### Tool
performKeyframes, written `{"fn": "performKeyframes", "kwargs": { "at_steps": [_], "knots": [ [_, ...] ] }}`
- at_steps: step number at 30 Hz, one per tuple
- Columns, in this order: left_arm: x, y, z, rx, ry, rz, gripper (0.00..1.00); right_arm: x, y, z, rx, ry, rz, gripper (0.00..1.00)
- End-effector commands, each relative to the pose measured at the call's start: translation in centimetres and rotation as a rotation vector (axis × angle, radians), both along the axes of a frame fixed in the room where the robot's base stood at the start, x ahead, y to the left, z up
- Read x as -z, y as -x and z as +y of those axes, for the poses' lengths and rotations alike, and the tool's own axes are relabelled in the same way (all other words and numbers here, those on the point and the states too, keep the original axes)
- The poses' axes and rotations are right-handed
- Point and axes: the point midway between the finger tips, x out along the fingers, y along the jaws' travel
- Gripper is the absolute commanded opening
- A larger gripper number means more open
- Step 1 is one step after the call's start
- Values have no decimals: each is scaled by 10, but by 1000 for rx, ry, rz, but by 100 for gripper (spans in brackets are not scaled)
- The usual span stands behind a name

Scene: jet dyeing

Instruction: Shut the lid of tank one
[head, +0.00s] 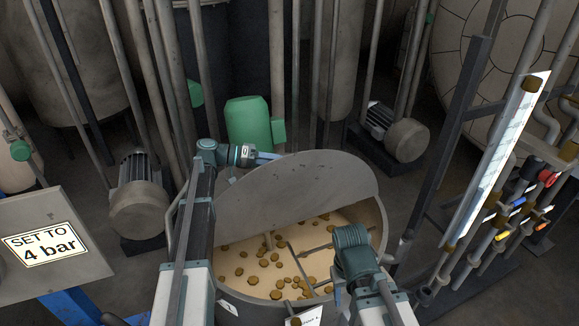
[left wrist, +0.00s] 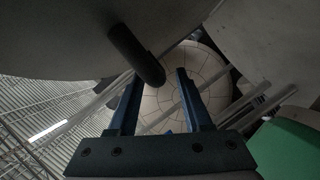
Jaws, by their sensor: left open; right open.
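Tank one (head: 378,215) is a round grey vessel in the lower middle of the head view, with pale liquid and brown lumps inside. Its grey lid (head: 300,190) stands tilted up, leaving the near part of the mouth uncovered. My left gripper (head: 275,156) is at the lid's upper left edge; its open fingers also show in the left wrist view (left wrist: 157,85). There a dark rod-like handle (left wrist: 135,55) sticks out from a grey surface, just beyond the fingers; contact cannot be told. My right gripper (head: 338,297) is open over the tank's near right side, partly hidden by its own wrist.
A sign reading "SET TO 4 bar" (head: 45,245) stands at left. A green motor (head: 249,123) is behind the tank. Pipes with coloured valves (head: 520,205) and a slanted white panel (head: 500,150) stand at right. Grey motors sit on the floor behind.

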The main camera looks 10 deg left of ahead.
Motion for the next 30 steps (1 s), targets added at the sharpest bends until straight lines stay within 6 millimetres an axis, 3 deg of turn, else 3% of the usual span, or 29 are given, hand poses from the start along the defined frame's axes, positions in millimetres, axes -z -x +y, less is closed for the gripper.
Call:
{"fn": "performKeyframes", "kwargs": {
  "at_steps": [6, 19, 27, 30],
  "knots": [
    [6, -6, -24, 1, 1, 1, 50, 6, 0, 0, 0, 0, 0, 50],
    [6, -8, -30, 0, 0, 1, 50, 7, 0, 0, 0, 0, 0, 50],
    [7, -8, -30, 0, 0, 1, 1, 7, 0, 0, 0, 0, 0, 50],
    [7, -8, -29, 0, 0, 1, 0, 7, 0, 0, 0, 0, 0, 50]
  ]
}}
